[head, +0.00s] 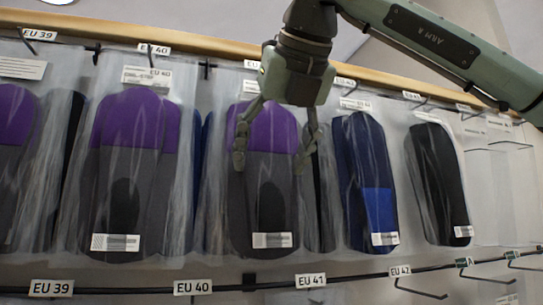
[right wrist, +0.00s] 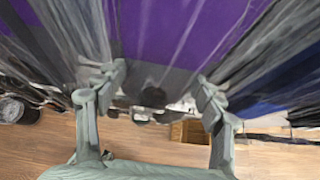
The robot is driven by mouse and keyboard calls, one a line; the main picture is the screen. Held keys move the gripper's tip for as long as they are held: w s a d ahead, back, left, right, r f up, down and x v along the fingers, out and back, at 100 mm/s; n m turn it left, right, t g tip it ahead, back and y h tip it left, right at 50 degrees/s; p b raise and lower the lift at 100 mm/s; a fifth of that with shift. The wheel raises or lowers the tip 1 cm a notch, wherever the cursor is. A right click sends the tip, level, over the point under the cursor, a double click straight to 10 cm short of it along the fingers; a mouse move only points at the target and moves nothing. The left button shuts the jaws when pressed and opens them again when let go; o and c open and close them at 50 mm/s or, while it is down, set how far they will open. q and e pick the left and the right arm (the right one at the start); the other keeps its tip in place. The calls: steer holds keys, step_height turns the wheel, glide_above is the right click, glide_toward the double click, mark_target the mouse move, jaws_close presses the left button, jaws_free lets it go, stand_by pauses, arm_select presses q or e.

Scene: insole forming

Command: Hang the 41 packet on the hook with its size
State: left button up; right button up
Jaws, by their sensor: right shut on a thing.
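My right gripper (head: 272,158) is in front of the upper row, with its fingers at either side of a clear packet with a purple and dark grey insole (head: 266,205). It is shut on this packet, fingers wide apart. In the right wrist view the purple packet (right wrist: 170,35) lies between the fingertips (right wrist: 155,85). The packet hangs below an upper tag (head: 252,64) that starts with "EU 4"; the gripper hides its last digit and the packet's top. I cannot tell whether the packet is on a hook. My left gripper is not in view.
An EU 40 packet (head: 130,200) hangs to the left, and a blue one (head: 365,180) and a black one (head: 437,180) to the right, close by. A lower rail (head: 240,287) carries size tags, including EU 41 (head: 310,281). Bare hooks (head: 422,293) show at lower right.

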steer(key=o, duration=1.3)
steer(key=shift+f, duration=0.1)
steer(key=v, duration=1.2)
